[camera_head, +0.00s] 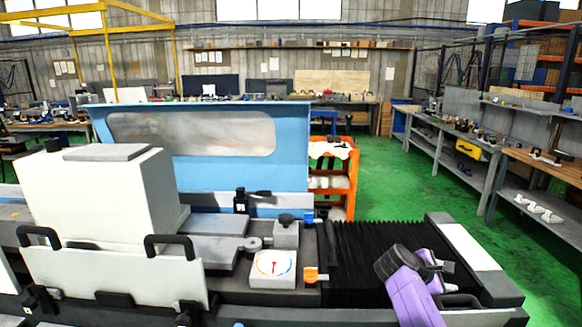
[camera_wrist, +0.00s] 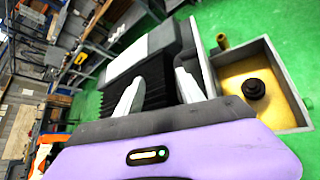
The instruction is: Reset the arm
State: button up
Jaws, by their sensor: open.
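My gripper (camera_head: 438,267), with a purple and black body, is at the lower right of the head view, in front of the right end of the cylindrical grinder (camera_head: 110,200). In the wrist view my gripper (camera_wrist: 158,90) shows two pale fingers spread apart with nothing between them. Behind the fingers are the grinder's black bellows (camera_wrist: 150,85) and its light end plate (camera_wrist: 135,58). I cannot tell the exact gap between my gripper and the machine.
A dial gauge (camera_head: 273,268) sits on the grinder bed, left of the bellows. An orange cart (camera_head: 352,180) stands behind. In the wrist view a grey tray (camera_wrist: 295,118) holds a black round part (camera_wrist: 254,90). Workbenches (camera_head: 440,150) line the right side; green floor (camera_head: 390,180) is clear between.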

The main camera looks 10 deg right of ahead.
jog(key=s+a+f+m+t+y+b, duration=0.1)
jog(key=a+f+m+t+y, duration=0.15)
jog(key=a+f+t, duration=0.45)
jog(key=s+a+f+m+t+y+b, duration=0.1)
jog(key=a+f+m+t+y, duration=0.2)
jog(key=a, duration=0.7)
jog(key=s+a+f+m+t+y+b, duration=0.1)
jog(key=s+a+f+m+t+y, duration=0.15)
jog(key=s+a, duration=0.5)
jog(key=s+a+r+m+t+y+b, duration=0.1)
jog(key=s+a+r+m+b, duration=0.15)
jog(key=s, duration=0.75)
jog(key=s+a+r+m+t+y+b, duration=0.1)
jog(key=s+a+r, duration=0.25)
jog(key=s, duration=0.75)
jog(key=s+a+r+m+t+y+b, duration=0.1)
jog(key=s+a+r+m, duration=0.15)
jog(key=s, duration=0.75)
jog(key=s+a+f+g+b, duration=0.1)
jog(key=s+f+g+b, duration=0.1)
jog(key=s, duration=0.8)
jog(key=shift+a+f+n+g+y, duration=0.3)
jog(key=shift+a+g+y, duration=0.1)
jog(key=shift+g, duration=0.15)
jog(key=shift+s, duration=0.1)
